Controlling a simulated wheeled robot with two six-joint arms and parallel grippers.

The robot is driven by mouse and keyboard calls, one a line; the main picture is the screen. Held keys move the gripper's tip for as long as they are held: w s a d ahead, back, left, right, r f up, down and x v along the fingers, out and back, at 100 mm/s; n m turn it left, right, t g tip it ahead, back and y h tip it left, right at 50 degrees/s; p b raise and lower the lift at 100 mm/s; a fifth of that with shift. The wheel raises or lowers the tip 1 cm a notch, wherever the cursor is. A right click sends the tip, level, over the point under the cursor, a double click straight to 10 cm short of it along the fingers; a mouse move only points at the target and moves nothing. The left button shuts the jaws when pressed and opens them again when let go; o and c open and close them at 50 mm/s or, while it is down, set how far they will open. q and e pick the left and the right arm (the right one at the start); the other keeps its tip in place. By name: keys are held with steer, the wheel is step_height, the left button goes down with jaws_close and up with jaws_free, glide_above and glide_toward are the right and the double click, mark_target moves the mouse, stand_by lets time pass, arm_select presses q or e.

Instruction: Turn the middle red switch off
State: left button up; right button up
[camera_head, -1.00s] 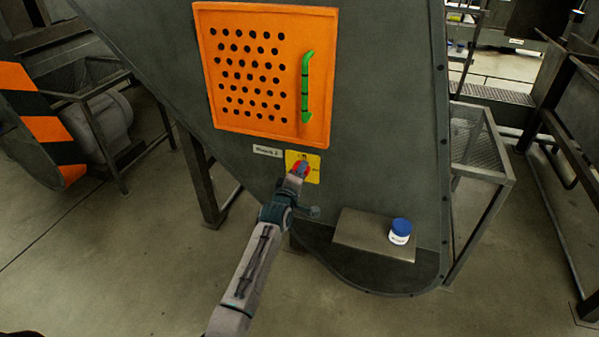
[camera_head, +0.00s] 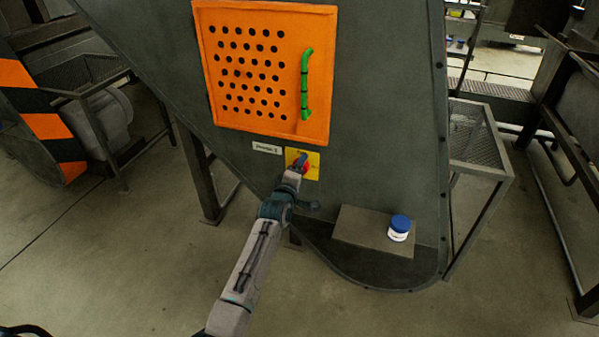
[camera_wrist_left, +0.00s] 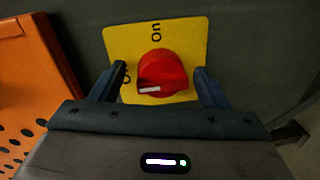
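A red rotary switch (camera_head: 305,168) sits on a yellow plate (camera_head: 313,160) below the orange panel. In the left wrist view the red knob (camera_wrist_left: 162,75) has a white mark on its left side. "On" is printed above the knob on the yellow plate (camera_wrist_left: 185,35). A second label, at the left, is partly hidden by a finger. My left gripper (camera_head: 299,165) is at the switch. In the left wrist view its fingers (camera_wrist_left: 159,72) stand open on either side of the knob, with visible gaps. My right gripper is not in view.
An orange perforated panel (camera_head: 240,110) with a green handle (camera_head: 305,85) is above the switch. A white label (camera_head: 267,148) is left of the plate. Open floor lies around the machine.

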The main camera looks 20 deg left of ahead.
arm_select(q)
steer(key=s, duration=1)
steer(key=shift+s+a+r, duration=0.2)
steer(key=shift+s+r, duration=0.2)
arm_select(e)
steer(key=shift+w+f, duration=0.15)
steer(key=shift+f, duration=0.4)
arm_select(q)
steer(key=shift+f, duration=0.1)
